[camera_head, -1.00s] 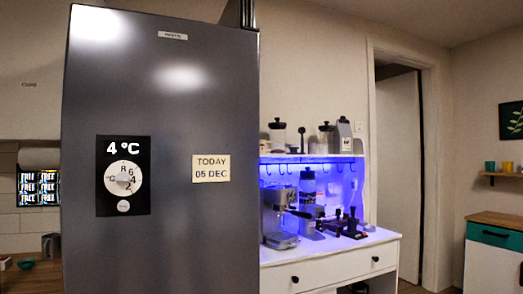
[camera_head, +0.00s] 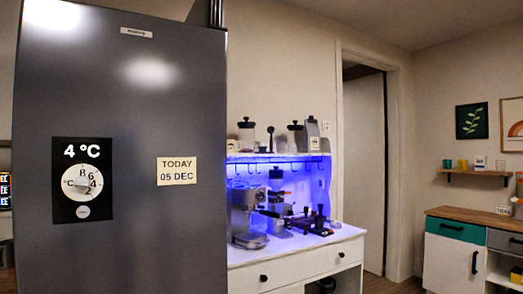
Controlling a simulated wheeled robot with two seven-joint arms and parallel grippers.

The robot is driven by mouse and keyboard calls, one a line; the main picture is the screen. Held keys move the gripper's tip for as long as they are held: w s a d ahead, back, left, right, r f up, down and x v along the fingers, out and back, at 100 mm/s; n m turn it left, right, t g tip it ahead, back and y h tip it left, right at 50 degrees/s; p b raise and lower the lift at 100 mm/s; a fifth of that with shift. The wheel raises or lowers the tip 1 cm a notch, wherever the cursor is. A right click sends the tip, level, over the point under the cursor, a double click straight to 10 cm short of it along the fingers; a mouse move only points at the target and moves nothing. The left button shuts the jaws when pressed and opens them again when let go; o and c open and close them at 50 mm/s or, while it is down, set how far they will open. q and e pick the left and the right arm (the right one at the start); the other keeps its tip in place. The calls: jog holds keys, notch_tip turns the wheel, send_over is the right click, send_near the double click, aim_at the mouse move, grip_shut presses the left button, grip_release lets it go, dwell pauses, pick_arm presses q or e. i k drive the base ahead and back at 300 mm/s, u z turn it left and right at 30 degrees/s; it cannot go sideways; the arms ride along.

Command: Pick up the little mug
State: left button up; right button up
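I cannot make out a thing that is surely the little mug. Small cups stand on the wooden wall shelf at the right, a teal one (camera_head: 447,163) and a yellow one (camera_head: 462,163), too small to tell whether either is a mug. The espresso machine (camera_head: 246,213) stands on the white cabinet (camera_head: 300,255) under blue light, and I cannot tell whether a mug sits by it. Neither of my grippers is in view.
A tall grey fridge (camera_head: 140,230) fills the left and stands close by. Jars and canisters stand on the cabinet's upper shelf. A white door (camera_head: 363,170) is behind it. A wood-topped counter (camera_head: 455,215) is at the right.

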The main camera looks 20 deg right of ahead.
aim_at(230, 143)
jog(key=z, duration=2.25)
jog(key=i, duration=4.35)
jog(key=u, duration=4.1)
